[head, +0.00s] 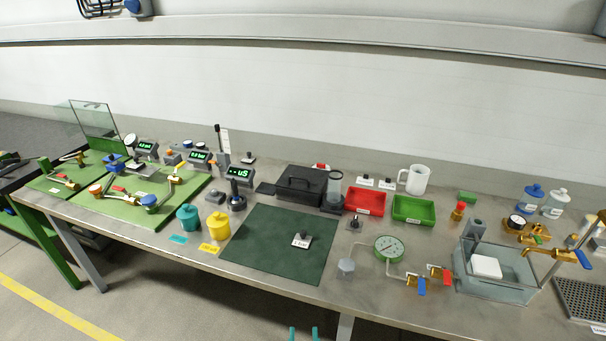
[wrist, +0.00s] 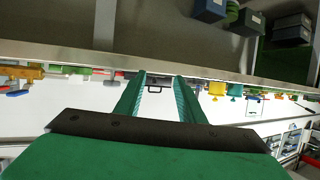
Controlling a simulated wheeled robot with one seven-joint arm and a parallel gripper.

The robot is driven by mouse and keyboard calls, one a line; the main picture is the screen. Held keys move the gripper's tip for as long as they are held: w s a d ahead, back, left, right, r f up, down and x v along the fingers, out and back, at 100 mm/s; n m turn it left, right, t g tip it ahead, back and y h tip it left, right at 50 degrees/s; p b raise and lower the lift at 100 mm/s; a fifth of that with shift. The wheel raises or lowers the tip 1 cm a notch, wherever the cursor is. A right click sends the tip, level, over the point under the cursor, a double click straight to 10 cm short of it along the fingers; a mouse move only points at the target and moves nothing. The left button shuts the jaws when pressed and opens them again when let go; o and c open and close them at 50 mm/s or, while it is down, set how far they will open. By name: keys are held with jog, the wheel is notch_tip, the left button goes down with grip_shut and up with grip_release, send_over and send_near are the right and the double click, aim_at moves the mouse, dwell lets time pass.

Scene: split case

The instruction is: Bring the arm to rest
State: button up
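My gripper (head: 303,334) shows only as two teal fingertips at the bottom edge of the head view, in front of the bench and apart from it. In the wrist view my gripper (wrist: 160,78) has its two teal fingers spread, with nothing between them but distant background. The rest of the arm is hidden in the head view. The black case (head: 298,184) stands shut on the bench, well beyond the fingertips.
The floor before the bench is clear.

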jog(key=s+t, duration=0.1)
jog(key=s, duration=2.8)
